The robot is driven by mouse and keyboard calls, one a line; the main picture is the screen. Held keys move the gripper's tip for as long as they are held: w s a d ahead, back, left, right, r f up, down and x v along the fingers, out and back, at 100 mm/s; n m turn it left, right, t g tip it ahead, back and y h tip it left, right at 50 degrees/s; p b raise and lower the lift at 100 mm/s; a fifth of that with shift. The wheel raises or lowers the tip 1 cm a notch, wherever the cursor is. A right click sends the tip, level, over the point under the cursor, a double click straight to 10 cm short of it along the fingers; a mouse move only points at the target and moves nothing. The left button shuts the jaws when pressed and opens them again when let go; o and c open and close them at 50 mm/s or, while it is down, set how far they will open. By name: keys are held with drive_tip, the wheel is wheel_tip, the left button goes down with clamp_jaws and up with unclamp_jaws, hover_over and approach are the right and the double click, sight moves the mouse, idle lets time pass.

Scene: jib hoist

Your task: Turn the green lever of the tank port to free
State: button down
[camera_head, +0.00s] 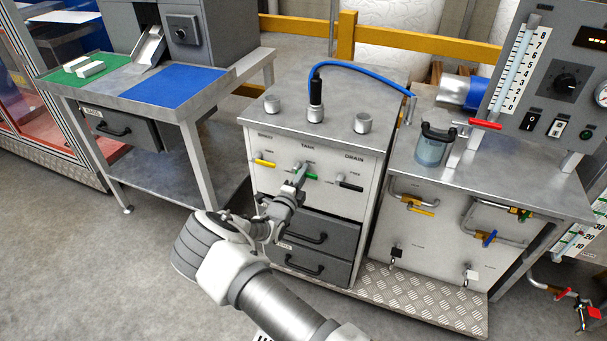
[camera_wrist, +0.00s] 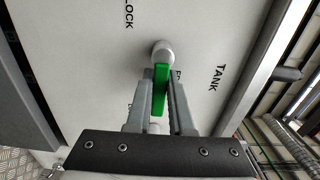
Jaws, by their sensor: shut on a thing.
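The green lever (camera_head: 312,177) of the tank port is on the white front panel of the middle cabinet, under the word TANK. In the wrist view the green lever (camera_wrist: 160,90) runs down the picture from a round pale pivot. It lies between the two fingers of my gripper (camera_wrist: 161,110), which is shut on it. In the head view my gripper (camera_head: 299,180) reaches the panel at this lever and hides part of it. The word LOCK shows at upper left in the wrist view; another label beside the lever is mostly hidden by a finger.
A yellow lever (camera_head: 264,161) sits left of the green one and a black lever (camera_head: 349,186) right of it, both close. Dark drawers (camera_head: 316,235) with handles lie below. A blue hose (camera_head: 362,69) arches over the cabinet top. Open floor lies at left.

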drive_tip(key=c, duration=0.8)
unclamp_jaws()
drive_tip(key=shift+s, duration=0.1)
drive_tip(key=p+v, duration=0.2)
drive_tip(key=v, duration=1.5)
drive_tip(key=shift+s, duration=0.15)
